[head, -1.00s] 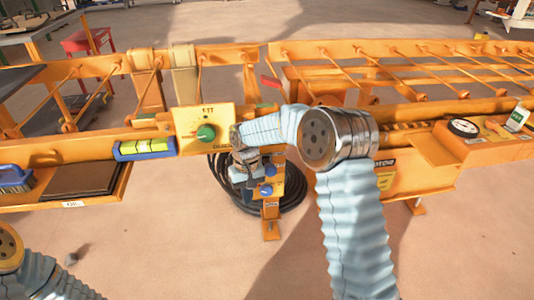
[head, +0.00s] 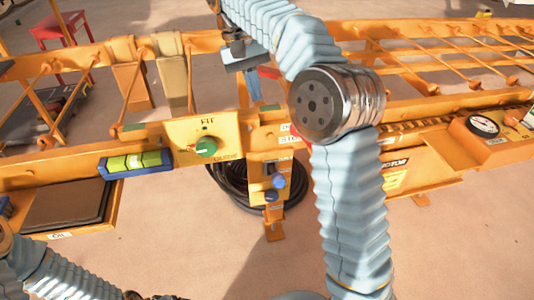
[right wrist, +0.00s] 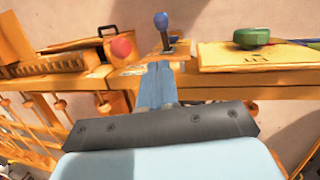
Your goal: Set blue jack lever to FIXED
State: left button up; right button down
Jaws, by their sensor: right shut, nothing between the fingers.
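The blue jack lever (head: 278,181) is on an orange post below the front beam, just right of the yellow dial plate. In the right wrist view its blue ball (right wrist: 162,20) stands on a short stem beyond the fingertips, clear of them. A second blue knob (head: 271,196) sits just below it. No FIXED mark is legible. My right gripper (head: 257,99) is shut and empty, above and behind the lever; its fingers also show in the right wrist view (right wrist: 157,82). My left arm enters at the lower left; its fingers are not shown.
The yellow plate (head: 181,136) carries a green dial (head: 206,147). A black hose coil (head: 232,190) lies behind the post.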

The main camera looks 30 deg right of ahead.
jog(key=shift+w+r, duration=0.15)
jog(key=b, duration=0.6)
send_near(278, 175)
jog(key=x, duration=0.5)
jog(key=shift+x, duration=0.95)
